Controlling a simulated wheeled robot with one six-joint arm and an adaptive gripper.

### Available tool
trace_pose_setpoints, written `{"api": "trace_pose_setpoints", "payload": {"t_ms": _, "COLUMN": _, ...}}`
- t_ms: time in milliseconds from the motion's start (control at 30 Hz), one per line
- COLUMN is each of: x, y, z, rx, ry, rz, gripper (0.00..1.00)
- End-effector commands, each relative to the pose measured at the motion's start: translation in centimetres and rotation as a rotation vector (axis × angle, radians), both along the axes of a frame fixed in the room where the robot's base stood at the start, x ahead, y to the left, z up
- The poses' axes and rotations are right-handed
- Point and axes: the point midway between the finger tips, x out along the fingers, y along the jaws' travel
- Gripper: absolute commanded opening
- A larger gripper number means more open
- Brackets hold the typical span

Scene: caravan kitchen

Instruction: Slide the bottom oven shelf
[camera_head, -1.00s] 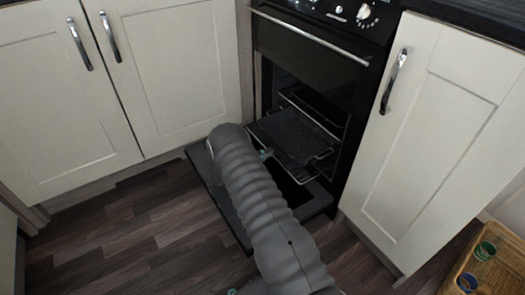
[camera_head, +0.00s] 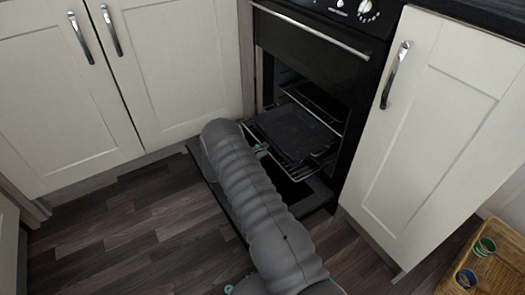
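The oven's lower door is open and lies flat, low over the floor. The bottom oven shelf (camera_head: 253,131) is a wire rack that sticks part way out of the oven, with a dark tray (camera_head: 292,132) above it or on it. My gripper (camera_head: 262,151) is at the rack's front left edge, mostly hidden behind my grey sleeved arm. A small greenish tip shows against the rack. I cannot tell whether its fingers are closed on the wire. Another wire shelf (camera_head: 318,107) sits higher inside the oven.
The open oven door (camera_head: 318,200) lies below the rack, partly under my arm. White cabinets (camera_head: 170,75) stand to the left, and a white cabinet door (camera_head: 440,130) is close on the right. A wicker basket (camera_head: 500,268) holding small jars is at the lower right. The wooden floor (camera_head: 130,230) is clear at left.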

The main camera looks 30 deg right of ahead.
Motion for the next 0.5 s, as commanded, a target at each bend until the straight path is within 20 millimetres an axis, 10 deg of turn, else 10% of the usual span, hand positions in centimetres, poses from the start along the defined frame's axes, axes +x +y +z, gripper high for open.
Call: {"api": "trace_pose_setpoints", "payload": {"t_ms": 500, "x": -0.6, "y": 6.3, "z": 0.0, "rx": 0.000, "ry": 0.001, "rz": 0.004, "gripper": 0.33}}
